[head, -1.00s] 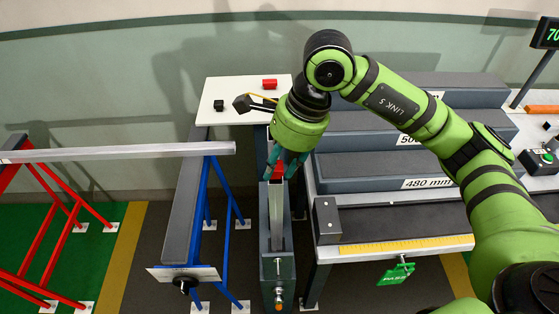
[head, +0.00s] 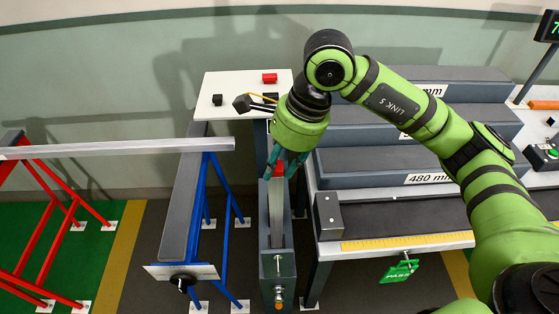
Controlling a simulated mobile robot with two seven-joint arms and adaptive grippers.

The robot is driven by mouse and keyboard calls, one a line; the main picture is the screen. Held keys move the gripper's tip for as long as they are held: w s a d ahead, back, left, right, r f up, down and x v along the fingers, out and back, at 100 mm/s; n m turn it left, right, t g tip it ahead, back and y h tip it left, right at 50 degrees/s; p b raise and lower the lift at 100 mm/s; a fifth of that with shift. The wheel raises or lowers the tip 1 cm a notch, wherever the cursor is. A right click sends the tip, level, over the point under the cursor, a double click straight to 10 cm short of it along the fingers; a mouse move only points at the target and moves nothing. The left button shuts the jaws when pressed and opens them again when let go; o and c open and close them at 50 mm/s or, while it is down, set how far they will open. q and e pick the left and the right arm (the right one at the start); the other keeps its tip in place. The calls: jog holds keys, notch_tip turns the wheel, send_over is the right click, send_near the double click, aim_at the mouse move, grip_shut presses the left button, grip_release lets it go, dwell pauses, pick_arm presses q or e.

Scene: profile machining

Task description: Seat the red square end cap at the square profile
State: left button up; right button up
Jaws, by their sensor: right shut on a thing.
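My right gripper (head: 282,165) points down over the far end of a grey vise-like holder (head: 276,270). It is shut on a red square end cap (head: 279,170), which is partly hidden between the fingers. The square profile (head: 276,215) is a pale metal bar in the holder, below the cap. The cap is at or just above the profile's upper end; I cannot tell whether it is seated. My left gripper is not in view.
A long bar (head: 120,148) rests across stands at left. A stepped grey rack (head: 380,163) and a dark block (head: 327,216) stand close on the right.

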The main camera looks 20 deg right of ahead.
jog(key=shift+f, duration=0.1)
jog(key=o, duration=0.8)
jog(key=shift+o, duration=0.2)
jog(key=v, duration=1.2)
jog(key=shift+s, duration=0.1)
